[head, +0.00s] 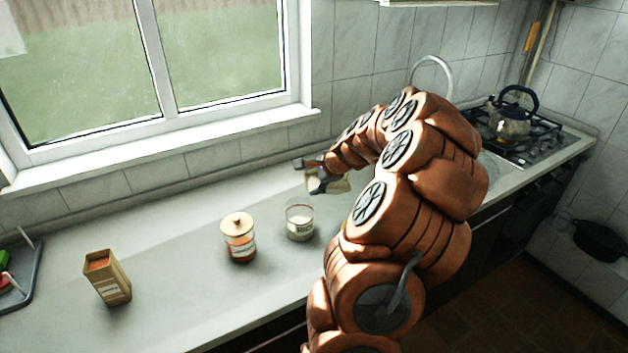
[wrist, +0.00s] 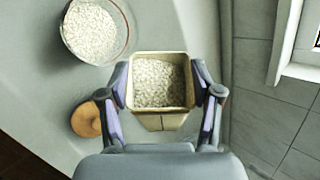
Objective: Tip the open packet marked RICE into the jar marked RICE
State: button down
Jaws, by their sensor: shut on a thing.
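My gripper (head: 318,178) is shut on an open packet, seen in the wrist view (wrist: 160,122) between the two fingers. The packet's square mouth faces the wrist camera, and white rice grains show inside. Its label is not readable. The glass jar marked RICE (head: 300,222) stands on the worktop, open, below and slightly left of my gripper in the head view. It holds white grains, also seen in the wrist view (wrist: 95,32), where the jar is up and left of the packet, apart from it. The packet's exact tilt is hard to tell.
A second jar (head: 239,240) with a wooden lid and reddish contents stands left of the RICE jar. A brown packet (head: 107,280) stands farther left, near a grey tray (head: 28,275). The window wall runs behind. A kettle (head: 511,118) sits on the hob at right.

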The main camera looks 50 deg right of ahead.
jog(key=shift+a+f+h+b, duration=0.15)
jog(key=shift+f+h+b, duration=0.15)
jog(key=shift+f+b, duration=0.1)
jog(key=shift+a+r+n+h+b, duration=0.2)
jog(key=shift+a+n+h+b, duration=0.15)
jog(key=shift+n+h, duration=0.25)
dwell(0.4)
jog(key=shift+w+a+r+g+h, duration=0.1)
jog(key=shift+w+a+g+h, duration=0.05)
jog(key=shift+a+h, duration=0.35)
jog(key=shift+w+a+g+h, duration=0.1)
jog(key=shift+a+g+h, duration=0.05)
jog(key=shift+a+h, duration=0.3)
dwell(0.9)
jog(key=shift+w+a+n+h+b, duration=0.1)
jog(key=shift+a+n+h+b, duration=0.35)
jog(key=shift+h, duration=0.3)
jog(key=shift+a+n+h+b, duration=0.25)
jog(key=shift+n+h+b, duration=0.25)
jog(key=shift+h, duration=0.2)
jog(key=m+y, duration=0.1)
jog(key=y, duration=0.1)
jog(key=r+m+y, duration=0.1)
jog(key=y, duration=0.1)
jog(key=shift+r+p, duration=0.15)
jog(key=shift+p, duration=0.25)
dwell(0.3)
dwell(0.5)
